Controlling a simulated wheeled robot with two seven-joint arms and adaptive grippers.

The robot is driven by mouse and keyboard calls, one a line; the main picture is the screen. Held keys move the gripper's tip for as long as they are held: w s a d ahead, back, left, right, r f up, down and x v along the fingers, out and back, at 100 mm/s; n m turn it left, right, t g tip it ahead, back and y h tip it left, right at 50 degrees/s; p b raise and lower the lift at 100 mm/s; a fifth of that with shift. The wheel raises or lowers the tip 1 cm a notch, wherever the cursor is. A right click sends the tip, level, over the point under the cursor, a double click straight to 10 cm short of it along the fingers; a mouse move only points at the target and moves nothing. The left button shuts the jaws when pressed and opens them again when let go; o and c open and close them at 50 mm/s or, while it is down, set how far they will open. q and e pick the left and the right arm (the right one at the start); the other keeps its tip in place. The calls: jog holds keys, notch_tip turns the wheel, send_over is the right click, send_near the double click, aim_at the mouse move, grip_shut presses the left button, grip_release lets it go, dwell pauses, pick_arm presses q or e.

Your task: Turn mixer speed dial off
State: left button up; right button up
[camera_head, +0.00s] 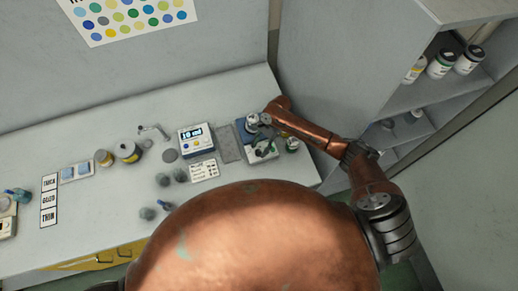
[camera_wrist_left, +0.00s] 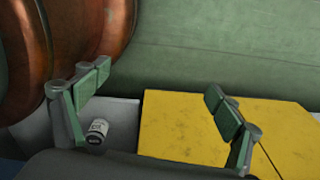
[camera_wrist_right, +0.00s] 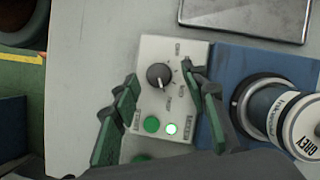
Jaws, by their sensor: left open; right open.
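The mixer's speed dial (camera_wrist_right: 158,75) is a round black knob on a pale control box (camera_wrist_right: 170,52), seen in the right wrist view. Marks and small lettering surround it, too blurred to read surely. My right gripper (camera_wrist_right: 160,74) is open, with one finger on each side of the dial and gaps visible. In the head view the right gripper (camera_head: 265,147) is over the mixer (camera_head: 243,129) at the bench's right end. My left gripper (camera_wrist_left: 156,84) is open and empty in the left wrist view.
The blue mixer base (camera_wrist_right: 224,65) and a jar labelled GREY (camera_wrist_right: 296,125) stand close right of my right gripper. A dark tray (camera_wrist_right: 245,15) lies beyond. A digital scale (camera_head: 196,139) and several jars share the bench. A shelf cabinet (camera_head: 345,60) rises at right.

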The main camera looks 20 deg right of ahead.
jog(key=shift+s+a+f, duration=0.1)
jog(key=shift+a+f, duration=0.05)
jog(key=shift+f, duration=0.25)
jog(key=shift+s+f, duration=0.1)
jog(key=shift+f, duration=0.05)
jog(key=c, duration=0.8)
pick_arm(q)
jog(key=shift+w+r, duration=0.1)
jog(key=shift+w, duration=0.8)
pick_arm(e)
grip_shut()
